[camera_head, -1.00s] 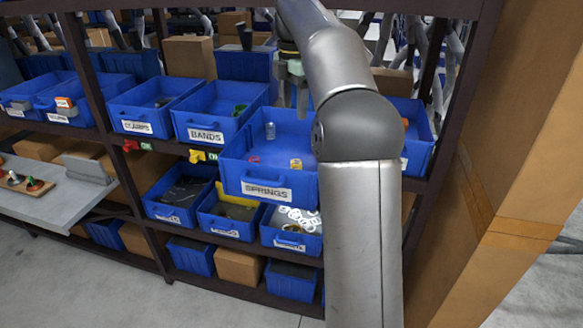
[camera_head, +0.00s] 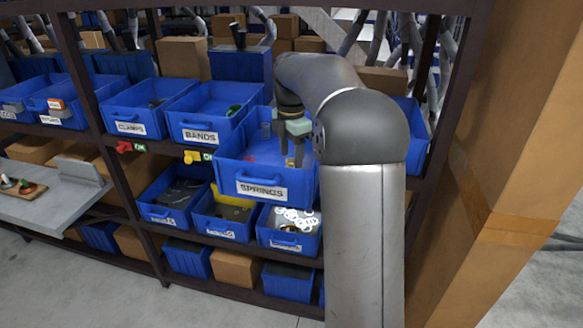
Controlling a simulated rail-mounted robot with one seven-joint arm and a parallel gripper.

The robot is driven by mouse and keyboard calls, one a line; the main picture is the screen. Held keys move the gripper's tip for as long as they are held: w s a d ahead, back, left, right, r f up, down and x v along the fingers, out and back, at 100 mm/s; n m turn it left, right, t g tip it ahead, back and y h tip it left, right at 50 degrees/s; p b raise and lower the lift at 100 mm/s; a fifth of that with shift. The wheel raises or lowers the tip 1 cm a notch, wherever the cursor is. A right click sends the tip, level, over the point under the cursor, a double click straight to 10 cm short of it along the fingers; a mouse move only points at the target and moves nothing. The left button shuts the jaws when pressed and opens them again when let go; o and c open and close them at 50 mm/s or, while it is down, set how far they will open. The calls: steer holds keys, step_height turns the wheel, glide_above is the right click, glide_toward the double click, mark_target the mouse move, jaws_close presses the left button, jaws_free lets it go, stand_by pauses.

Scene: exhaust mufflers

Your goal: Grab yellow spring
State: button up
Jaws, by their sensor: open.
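The blue bin labelled SPRINGS (camera_head: 232,178) sticks out from the middle shelf. The small yellow spring (camera_head: 290,162) lies on its floor at the right, partly hidden by my fingers. My gripper (camera_head: 292,158) points down into the bin, with its open fingers at the yellow spring. I cannot tell whether the fingers touch it. A pink spring (camera_head: 250,159) lies to the left in the bin, and a pale, clear-looking spring (camera_head: 266,130) stands farther back.
The BANDS bin (camera_head: 200,136) and CLAMPS bin (camera_head: 129,128) stand to the left on the same shelf. Lower bins sit below, one with white rings (camera_head: 294,219). A dark shelf post (camera_head: 455,95) and a cardboard box (camera_head: 520,150) are to the right.

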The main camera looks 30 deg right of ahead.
mark_target(292, 160)
step_height(292, 160, down, 3)
steer(key=shift+f, duration=0.15)
steer(key=c, duration=1)
steer(key=shift+c, duration=0.2)
